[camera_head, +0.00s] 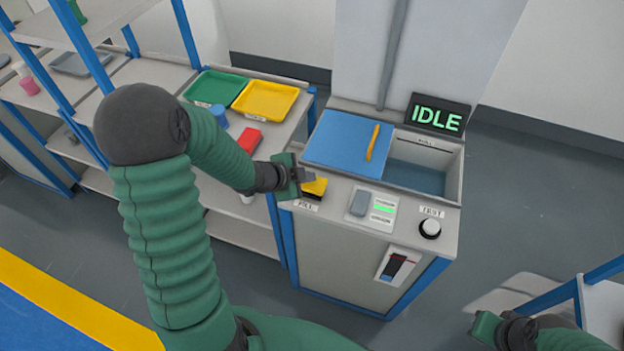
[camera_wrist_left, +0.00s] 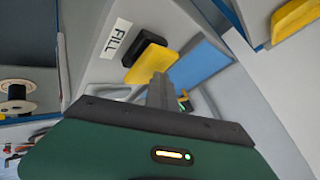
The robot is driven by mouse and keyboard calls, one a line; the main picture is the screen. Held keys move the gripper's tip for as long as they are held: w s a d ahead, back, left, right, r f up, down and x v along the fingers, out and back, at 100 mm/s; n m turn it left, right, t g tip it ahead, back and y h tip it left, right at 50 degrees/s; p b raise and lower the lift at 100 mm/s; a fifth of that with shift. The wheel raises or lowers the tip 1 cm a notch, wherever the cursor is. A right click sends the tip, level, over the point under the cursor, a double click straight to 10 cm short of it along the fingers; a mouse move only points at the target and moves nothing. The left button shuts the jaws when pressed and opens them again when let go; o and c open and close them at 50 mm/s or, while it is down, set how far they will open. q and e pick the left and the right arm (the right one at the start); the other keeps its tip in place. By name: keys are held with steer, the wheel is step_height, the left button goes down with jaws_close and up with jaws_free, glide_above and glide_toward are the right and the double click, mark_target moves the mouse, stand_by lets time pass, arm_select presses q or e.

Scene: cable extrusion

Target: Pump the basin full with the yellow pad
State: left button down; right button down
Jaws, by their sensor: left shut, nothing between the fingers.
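The yellow pad (camera_head: 317,187) sits on a black mount at the front left corner of the machine top, by a FILL label. It also shows in the left wrist view (camera_wrist_left: 140,71), next to its black mount. My left gripper (camera_head: 307,177) is shut and empty, its fingertips right at the pad; I cannot tell whether they touch it. The basin (camera_head: 414,181) is a grey recess with bluish water at the right, partly covered by a blue lid (camera_head: 342,142) with a yellow handle. My right gripper (camera_head: 486,327) is at the lower right, its fingers unclear.
A display (camera_head: 438,116) reads IDLE. A black and white knob (camera_head: 430,228), a grey switch (camera_head: 360,204) and a level gauge (camera_head: 397,265) are on the machine. Green (camera_head: 216,88) and yellow (camera_head: 266,99) trays and a red block (camera_head: 249,140) are on the left bench.

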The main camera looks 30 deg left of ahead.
mark_target(309, 185)
arm_select(q)
steer(key=shift+f+b, duration=0.4)
steer(key=shift+f, duration=0.1)
steer(key=shift+r, duration=0.15)
stand_by(0.4)
steer(key=shift+d+r+p, duration=0.15)
steer(key=shift+r+p, duration=0.7)
steer(key=shift+p, duration=0.1)
steer(key=shift+d+r+p, duration=0.1)
steer(key=shift+r+p, duration=0.7)
steer(key=shift+p, duration=0.1)
step_height(309, 185, up, 5)
steer(key=p, duration=0.5)
